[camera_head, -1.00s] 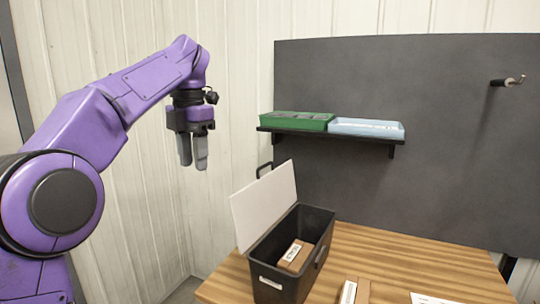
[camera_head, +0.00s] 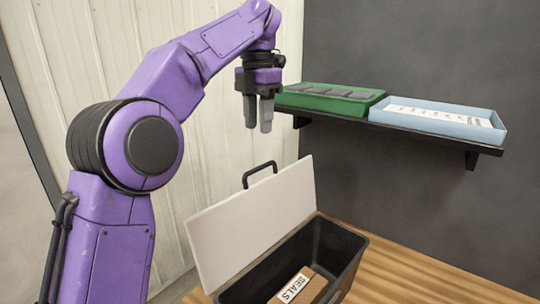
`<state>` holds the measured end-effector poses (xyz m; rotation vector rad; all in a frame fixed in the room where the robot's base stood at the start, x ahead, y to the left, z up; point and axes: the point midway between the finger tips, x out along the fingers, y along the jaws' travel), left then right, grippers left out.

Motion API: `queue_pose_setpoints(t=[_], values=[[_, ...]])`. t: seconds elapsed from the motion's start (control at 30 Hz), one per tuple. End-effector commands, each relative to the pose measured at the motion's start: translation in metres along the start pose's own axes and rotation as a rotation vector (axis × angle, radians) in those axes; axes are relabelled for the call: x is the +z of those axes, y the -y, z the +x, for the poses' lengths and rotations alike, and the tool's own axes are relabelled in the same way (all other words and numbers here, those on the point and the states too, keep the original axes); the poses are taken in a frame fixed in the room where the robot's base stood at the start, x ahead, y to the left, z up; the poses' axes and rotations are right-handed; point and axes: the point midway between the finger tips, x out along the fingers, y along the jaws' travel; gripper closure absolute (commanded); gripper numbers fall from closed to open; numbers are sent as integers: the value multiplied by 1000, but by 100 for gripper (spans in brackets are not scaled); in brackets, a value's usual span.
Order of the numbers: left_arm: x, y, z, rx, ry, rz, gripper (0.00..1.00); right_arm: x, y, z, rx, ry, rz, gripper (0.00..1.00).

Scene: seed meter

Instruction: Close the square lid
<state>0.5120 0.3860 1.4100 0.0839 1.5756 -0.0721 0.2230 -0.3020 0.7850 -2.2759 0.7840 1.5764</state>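The square lid (camera_head: 252,222) is a white panel with a black handle (camera_head: 260,173) on its outer side. It stands open, tilted up along the left side of a black box (camera_head: 348,258). The box holds a brown block labelled SEALS (camera_head: 296,287); its front is cut off by the picture's bottom edge. My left gripper (camera_head: 258,127) hangs fingers down, above and apart from the lid and its handle. Its fingers look close together with nothing between them, but whether they are open or shut is unclear. My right gripper is not in view.
A black wall shelf (camera_head: 440,139) at the right carries a green tray (camera_head: 328,103) and a pale blue tray (camera_head: 480,131). The wooden table (camera_head: 405,276) shows bare to the right of the box. A dark wall panel rises behind.

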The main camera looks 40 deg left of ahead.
Motion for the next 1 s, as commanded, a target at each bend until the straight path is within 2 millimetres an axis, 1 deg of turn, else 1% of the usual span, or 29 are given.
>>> queue_pose_setpoints(t=[0.03,0.2,0.3,0.4,0.5,0.57,0.8,0.83,0.87,0.9,0.93,0.97,1.0], values=[[0,0,12,1,-1,-1,62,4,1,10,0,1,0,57],[-1,0,52,1,-2,-1,62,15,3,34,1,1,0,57],[-1,0,73,0,-3,0,62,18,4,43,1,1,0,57],[-1,0,88,1,-2,0,62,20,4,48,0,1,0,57],[0,0,98,1,-1,-1,62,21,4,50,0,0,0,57],[0,0,100,0,0,-1,62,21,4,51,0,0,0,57],[0,0,101,0,1,-1,62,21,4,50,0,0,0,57],[0,0,101,0,0,-1,65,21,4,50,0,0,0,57],[0,0,101,0,0,-1,75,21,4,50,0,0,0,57],[0,0,101,0,0,-1,88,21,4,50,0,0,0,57],[0,0,101,0,0,-1,98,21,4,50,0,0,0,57],[0,0,101,0,0,-1,100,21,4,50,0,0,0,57],[0,0,101,0,0,-1,100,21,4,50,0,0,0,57]])
